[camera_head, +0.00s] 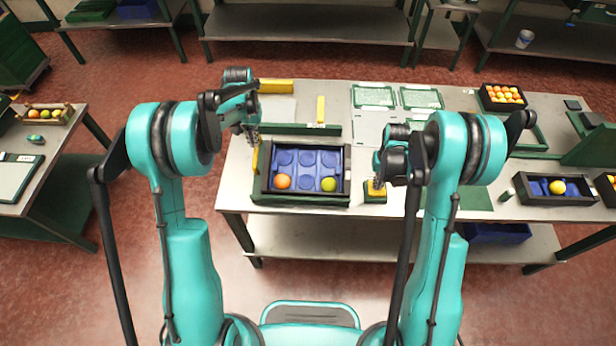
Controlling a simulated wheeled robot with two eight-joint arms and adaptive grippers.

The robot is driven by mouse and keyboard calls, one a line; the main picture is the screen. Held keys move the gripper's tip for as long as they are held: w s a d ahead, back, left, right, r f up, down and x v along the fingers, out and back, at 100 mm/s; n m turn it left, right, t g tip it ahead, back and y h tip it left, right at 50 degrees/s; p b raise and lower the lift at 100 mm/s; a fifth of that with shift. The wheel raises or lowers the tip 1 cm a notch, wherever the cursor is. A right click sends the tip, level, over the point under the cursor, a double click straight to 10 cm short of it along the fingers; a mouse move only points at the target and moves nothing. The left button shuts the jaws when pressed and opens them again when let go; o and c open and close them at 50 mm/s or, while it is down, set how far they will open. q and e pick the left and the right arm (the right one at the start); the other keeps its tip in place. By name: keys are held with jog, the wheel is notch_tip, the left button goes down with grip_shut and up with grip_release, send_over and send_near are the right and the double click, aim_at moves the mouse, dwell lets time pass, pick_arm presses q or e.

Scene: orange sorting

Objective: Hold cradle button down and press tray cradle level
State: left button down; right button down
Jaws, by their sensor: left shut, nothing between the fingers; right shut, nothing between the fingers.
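The tray cradle (345,186) is a dark frame near the table's front edge, holding a blue tray (307,171) with round cups. An orange fruit (282,181) and a yellow-green fruit (328,184) sit in its front cups. I cannot tell whether the cradle is level. The cradle button (375,196), yellow on a green base, is right of the cradle. My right gripper (376,187) is shut, with its fingertips at the button's top; contact looks likely, but the button's travel is unclear. My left gripper (254,139) is shut and empty at the cradle's back left corner, by a yellow strip (256,158).
A dark crate of oranges (502,97) stands at the back right. A black tray with a yellow fruit (556,189) lies at the right. Green-framed panels (374,96) lie behind the cradle. A side table (40,150) stands left across a floor gap.

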aim_at(255, 152)
jog(key=shift+f, duration=0.3)
pick_arm(q)
jog(key=shift+s+f, duration=0.2)
jog(key=shift+f, duration=1.4)
jog(key=shift+s+f, duration=0.15)
jog(key=shift+f, duration=1.4)
jog(key=shift+r, duration=4.05)
pick_arm(e)
jog(key=shift+r, duration=0.15)
notch_tip(255, 152, up, 8)
pick_arm(q)
jog(key=shift+r, duration=0.1)
